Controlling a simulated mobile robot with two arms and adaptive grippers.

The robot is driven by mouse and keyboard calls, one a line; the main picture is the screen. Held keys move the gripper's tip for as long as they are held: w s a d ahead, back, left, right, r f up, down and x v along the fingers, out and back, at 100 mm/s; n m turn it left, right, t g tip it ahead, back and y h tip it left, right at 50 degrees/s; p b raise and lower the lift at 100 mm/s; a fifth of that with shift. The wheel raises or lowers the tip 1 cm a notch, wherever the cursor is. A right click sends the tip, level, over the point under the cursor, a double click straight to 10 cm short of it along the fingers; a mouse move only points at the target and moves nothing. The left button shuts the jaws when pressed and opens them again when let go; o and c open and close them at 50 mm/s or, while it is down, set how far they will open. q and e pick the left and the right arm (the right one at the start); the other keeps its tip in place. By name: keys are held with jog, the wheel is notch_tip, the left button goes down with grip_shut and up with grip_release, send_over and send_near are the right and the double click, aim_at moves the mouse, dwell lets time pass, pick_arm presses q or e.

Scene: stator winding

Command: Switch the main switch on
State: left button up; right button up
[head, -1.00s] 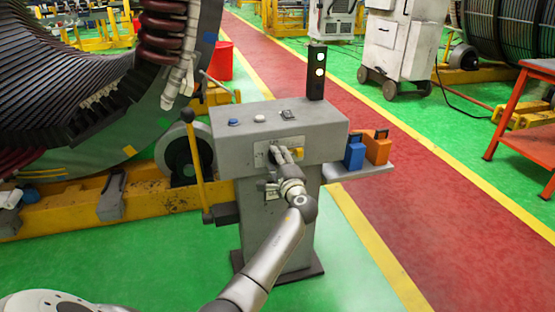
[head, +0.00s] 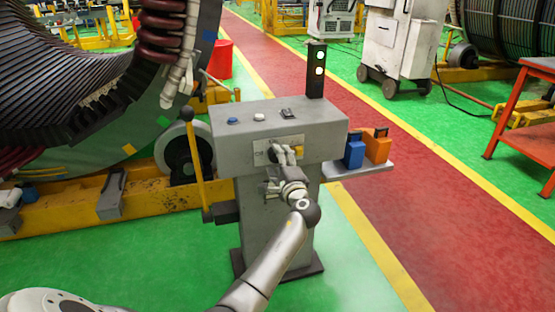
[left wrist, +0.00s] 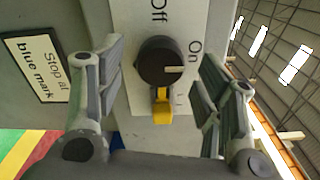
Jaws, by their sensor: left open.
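The main switch is a round black knob (left wrist: 160,62) on a pale plate (head: 262,153) on the front of the grey console (head: 235,148). In the left wrist view its pale mark points right, just under the "On" label (left wrist: 195,47). The "Off" label (left wrist: 159,11) is at the top. A yellow tab (left wrist: 162,106) sits below the knob. My left gripper (head: 285,155) is in front of the plate. In the wrist view its fingers (left wrist: 160,85) are spread to either side of the knob, apart from it. The right gripper is not seen.
The console top has a blue button (head: 233,121), a white button (head: 259,117) and a two-lamp tower (head: 317,70). An orange holder (head: 377,148) and a blue one (head: 354,153) stand on a side shelf. A yellow-handled lever (head: 195,165) is left of the console. The floor in front is clear.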

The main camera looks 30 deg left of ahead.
pick_arm(q)
jog(key=v, duration=1)
jog(key=shift+s, duration=0.15)
